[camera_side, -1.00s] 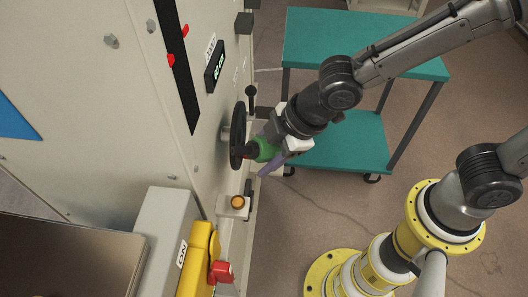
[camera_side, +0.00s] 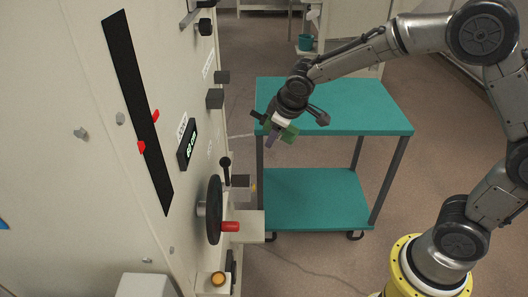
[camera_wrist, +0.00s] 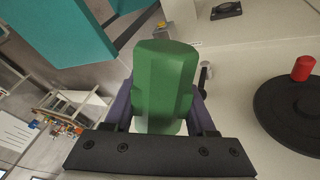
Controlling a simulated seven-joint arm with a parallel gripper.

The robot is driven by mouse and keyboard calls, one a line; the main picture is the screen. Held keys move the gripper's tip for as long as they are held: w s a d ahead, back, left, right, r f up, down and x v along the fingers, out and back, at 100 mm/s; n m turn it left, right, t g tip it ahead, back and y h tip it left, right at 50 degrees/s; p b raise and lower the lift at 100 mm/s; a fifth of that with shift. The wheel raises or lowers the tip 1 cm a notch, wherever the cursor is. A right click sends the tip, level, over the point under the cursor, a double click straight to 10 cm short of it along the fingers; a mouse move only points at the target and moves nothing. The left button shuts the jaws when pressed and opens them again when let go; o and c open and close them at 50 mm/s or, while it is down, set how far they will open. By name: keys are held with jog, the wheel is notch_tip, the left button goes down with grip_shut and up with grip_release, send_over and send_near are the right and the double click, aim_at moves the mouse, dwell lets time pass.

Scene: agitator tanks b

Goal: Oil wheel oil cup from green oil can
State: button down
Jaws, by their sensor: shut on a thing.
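My gripper (camera_side: 276,135) is shut on the green oil can (camera_side: 289,133), in the air right of the machine and above the wheel. In the wrist view the green can (camera_wrist: 165,85) sits between the purple fingers of my gripper (camera_wrist: 160,108), clear of any surface. The black wheel (camera_side: 214,210) with its red handle is on the machine's front, below and left of the can. The wheel (camera_wrist: 290,112) also shows at the right of the wrist view. A small yellow fitting (camera_side: 253,187) sits by a grey block near the wheel; I cannot tell whether it is the oil cup.
A teal two-shelf cart (camera_side: 340,108) stands behind and right of my gripper. A black lever (camera_side: 226,168) and dark blocks (camera_side: 215,98) stick out from the machine front. A box with an amber button (camera_side: 218,279) is below the wheel.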

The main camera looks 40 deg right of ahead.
jog(key=shift+w+d+r+m, duration=0.15)
jog(key=shift+r+m, duration=0.15)
jog(key=shift+d, duration=0.15)
jog(key=s+a+f+n+y, duration=0.2)
jog(key=a, duration=0.4)
jog(key=s+a+f+n+t+y, duration=0.1)
jog(key=s+a+f+n+y, duration=0.1)
jog(key=a, duration=0.5)
jog(key=s+a+f+n+t+y, duration=0.1)
jog(key=s+a+f+n+y, duration=0.1)
jog(key=a, duration=0.5)
jog(key=shift+s+a+n+y, duration=0.1)
jog(key=shift+s+n+y, duration=0.2)
jog(key=shift+s+n, duration=0.5)
jog(key=shift+s+a+f+n+y, duration=0.45)
jog(key=shift+s+a+y, duration=0.45)
jog(key=shift+a, duration=0.65)
jog(key=shift+s+a+f+n+y, duration=0.3)
jog(key=shift+s+a+f+y, duration=0.35)
jog(key=shift+s+a, duration=0.75)
jog(key=shift+s+a+f+n+y, duration=0.35)
jog(key=shift+s+a+f+y, duration=0.35)
jog(key=shift+a, duration=1.05)
jog(key=shift+d+r, duration=0.15)
jog(key=shift+r, duration=0.05)
